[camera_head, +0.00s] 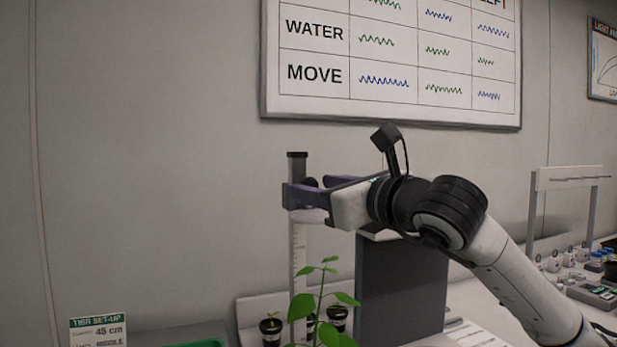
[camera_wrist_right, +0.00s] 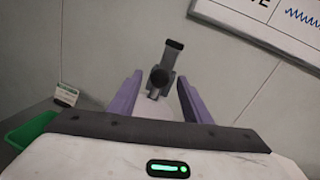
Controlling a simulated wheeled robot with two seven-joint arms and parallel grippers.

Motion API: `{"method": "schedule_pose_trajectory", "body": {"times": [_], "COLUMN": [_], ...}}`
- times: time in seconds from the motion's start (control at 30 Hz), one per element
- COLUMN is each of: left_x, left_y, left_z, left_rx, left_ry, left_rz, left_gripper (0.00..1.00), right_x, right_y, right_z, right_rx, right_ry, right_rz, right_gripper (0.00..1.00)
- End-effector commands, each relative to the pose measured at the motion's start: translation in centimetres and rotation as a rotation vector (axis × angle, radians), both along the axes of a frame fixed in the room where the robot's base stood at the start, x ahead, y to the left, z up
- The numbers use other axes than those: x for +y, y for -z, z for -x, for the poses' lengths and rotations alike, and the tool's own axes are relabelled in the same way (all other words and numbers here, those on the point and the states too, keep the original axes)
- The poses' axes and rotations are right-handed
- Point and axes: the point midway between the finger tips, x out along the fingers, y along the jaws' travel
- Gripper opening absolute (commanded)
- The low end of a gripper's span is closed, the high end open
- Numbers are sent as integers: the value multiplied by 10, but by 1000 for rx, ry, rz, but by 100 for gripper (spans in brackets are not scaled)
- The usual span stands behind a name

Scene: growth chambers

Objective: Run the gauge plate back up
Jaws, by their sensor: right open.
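The height gauge is an upright pale post (camera_head: 298,255) with scale marks and a dark cap (camera_head: 297,156), standing behind a leafy plant (camera_head: 322,300). In the right wrist view, a round dark knob (camera_wrist_right: 159,77) and the post's top (camera_wrist_right: 173,46) show between the open fingers. My left gripper is out of view.
A dark grey box-like block (camera_head: 402,290) stands below my right forearm. Small potted seedlings (camera_head: 270,326) stand near the post's foot. A tier set-up card (camera_head: 98,330) and a green tray (camera_head: 198,344) are at lower left. The wall area left of the post is clear.

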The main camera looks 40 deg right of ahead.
Motion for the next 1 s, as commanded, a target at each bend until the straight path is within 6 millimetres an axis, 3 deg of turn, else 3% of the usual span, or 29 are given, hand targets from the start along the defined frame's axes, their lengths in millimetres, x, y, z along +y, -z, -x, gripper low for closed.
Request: {"method": "schedule_pose_trajectory", "body": {"times": [0.2, 0.57, 0.83, 1.0], "left_x": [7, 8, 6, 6], "left_y": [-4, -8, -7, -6], "left_z": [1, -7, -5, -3], "left_rx": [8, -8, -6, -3], "left_ry": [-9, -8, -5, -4], "left_rz": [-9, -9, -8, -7], "left_gripper": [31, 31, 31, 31], "right_x": [-1, -1, -1, -3], "right_y": [-1, 0, 0, -1], "right_z": [-26, -31, -31, -30], "right_rx": [1, -1, -1, 0], "right_ry": [-1, -1, -1, 2], "right_rz": [-1, 1, 1, 1], "right_gripper": [44, 44, 0, 0]}}
